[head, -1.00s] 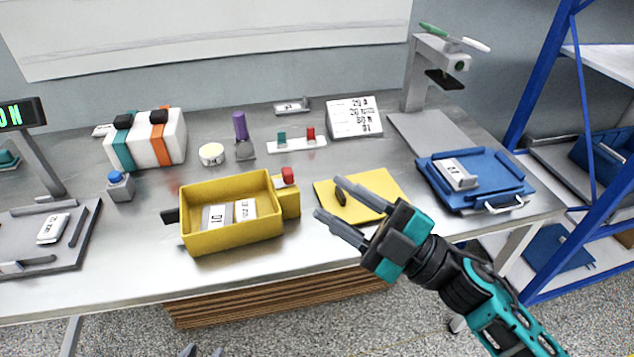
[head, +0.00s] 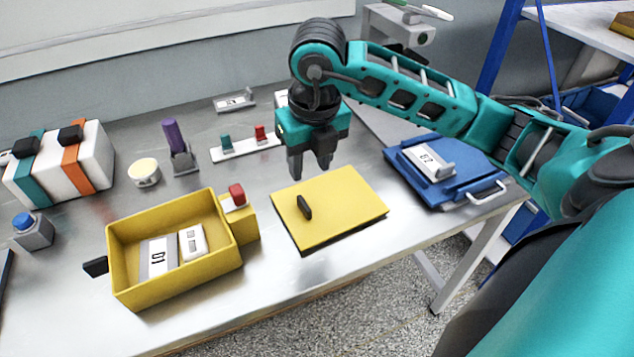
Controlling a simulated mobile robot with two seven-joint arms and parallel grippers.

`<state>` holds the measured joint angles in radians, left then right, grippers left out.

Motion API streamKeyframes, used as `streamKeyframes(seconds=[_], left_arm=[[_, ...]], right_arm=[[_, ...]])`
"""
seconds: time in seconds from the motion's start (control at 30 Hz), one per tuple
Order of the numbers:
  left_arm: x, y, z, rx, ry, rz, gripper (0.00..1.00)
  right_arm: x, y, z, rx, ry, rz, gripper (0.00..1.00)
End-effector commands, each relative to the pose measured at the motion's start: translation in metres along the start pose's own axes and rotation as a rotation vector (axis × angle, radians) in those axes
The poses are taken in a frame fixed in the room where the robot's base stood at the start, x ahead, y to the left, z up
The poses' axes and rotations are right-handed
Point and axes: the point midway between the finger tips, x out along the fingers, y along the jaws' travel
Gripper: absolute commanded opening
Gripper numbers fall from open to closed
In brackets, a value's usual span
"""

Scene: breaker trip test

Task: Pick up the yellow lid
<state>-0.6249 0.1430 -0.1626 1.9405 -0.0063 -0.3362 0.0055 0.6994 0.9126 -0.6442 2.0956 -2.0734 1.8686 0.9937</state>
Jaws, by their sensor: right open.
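The yellow lid (head: 342,208) lies flat on the metal bench, right of the yellow box. A small black handle (head: 304,207) stands up from its left part. My right gripper (head: 311,172) points down above the lid's back edge, behind the handle. Its two fingers are apart with nothing between them, and it does not appear to touch the lid. My left gripper is not in view.
The open yellow box (head: 128,292) holds labelled parts and has a red button (head: 237,195) at its right. A blue tray (head: 462,190) lies right of the lid. A white strip (head: 218,154) with teal and red pieces and a purple-handled item (head: 172,138) stand behind.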

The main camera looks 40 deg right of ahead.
Motion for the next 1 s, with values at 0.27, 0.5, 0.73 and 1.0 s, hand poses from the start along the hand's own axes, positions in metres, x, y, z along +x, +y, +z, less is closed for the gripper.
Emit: streamKeyframes(seconds=[0.27,0.5,0.73,1.0], left_arm=[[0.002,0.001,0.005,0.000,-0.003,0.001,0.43],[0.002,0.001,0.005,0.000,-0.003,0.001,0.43],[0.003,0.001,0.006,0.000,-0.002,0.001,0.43],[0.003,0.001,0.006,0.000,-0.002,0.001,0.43]], right_arm=[[0.051,0.002,-0.001,-0.001,0.006,0.003,0.43],[0.069,0.003,-0.001,-0.003,0.006,0.005,0.43],[0.103,0.006,0.000,-0.003,0.006,0.006,0.43],[0.112,0.006,0.001,-0.004,0.002,0.006,0.43]])
